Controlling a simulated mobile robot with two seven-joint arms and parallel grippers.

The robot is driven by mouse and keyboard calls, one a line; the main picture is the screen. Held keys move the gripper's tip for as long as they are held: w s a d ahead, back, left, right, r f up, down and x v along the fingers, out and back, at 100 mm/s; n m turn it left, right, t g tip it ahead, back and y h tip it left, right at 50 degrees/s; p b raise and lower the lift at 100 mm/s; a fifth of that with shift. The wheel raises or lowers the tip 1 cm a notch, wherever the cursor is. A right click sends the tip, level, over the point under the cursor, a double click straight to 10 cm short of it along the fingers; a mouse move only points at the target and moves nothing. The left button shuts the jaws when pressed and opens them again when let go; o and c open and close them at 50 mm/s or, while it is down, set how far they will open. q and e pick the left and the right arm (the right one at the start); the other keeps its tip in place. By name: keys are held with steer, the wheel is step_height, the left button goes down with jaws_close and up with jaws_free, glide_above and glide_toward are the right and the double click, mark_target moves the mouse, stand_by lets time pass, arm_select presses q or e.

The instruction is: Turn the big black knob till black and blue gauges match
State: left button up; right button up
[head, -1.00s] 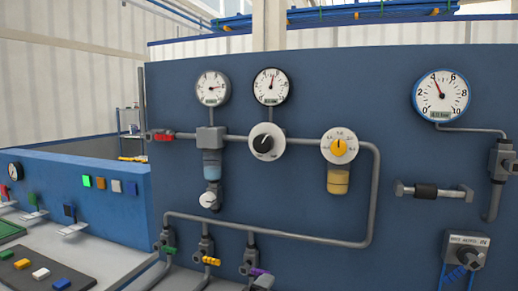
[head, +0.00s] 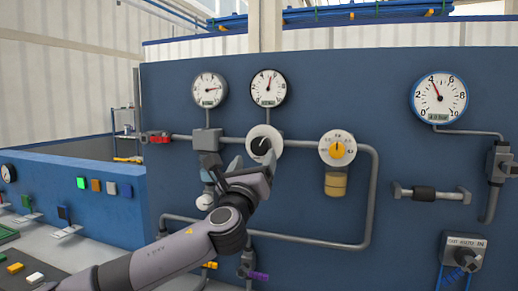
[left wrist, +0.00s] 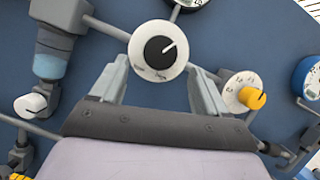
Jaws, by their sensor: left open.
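The big black knob (head: 262,145) sits on a round white dial plate on the blue panel; it also shows in the left wrist view (left wrist: 160,49), its white mark pointing up and right. The black-rimmed gauge (head: 268,87) is above it, needle almost straight up; its small display is unreadable. The blue-rimmed gauge (head: 439,97) is at the right, needle up and left near 4. My left gripper (head: 243,165) is open in front of the panel, just below the knob. In the left wrist view its fingers (left wrist: 160,72) stand either side of the dial's lower part, apparently not gripping it.
A grey-rimmed gauge (head: 209,89) is at upper left. A yellow knob (head: 337,151) on a white dial is right of the black one. Grey pipes (head: 372,200) run around both. A red valve handle (head: 158,138) is at the left. My left arm hides part of the lower pipes.

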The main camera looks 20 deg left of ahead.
mark_target(260, 149)
arm_select(q)
steer(key=shift+p+x, duration=0.65)
steer(key=shift+x, duration=2.4)
steer(key=c, duration=1)
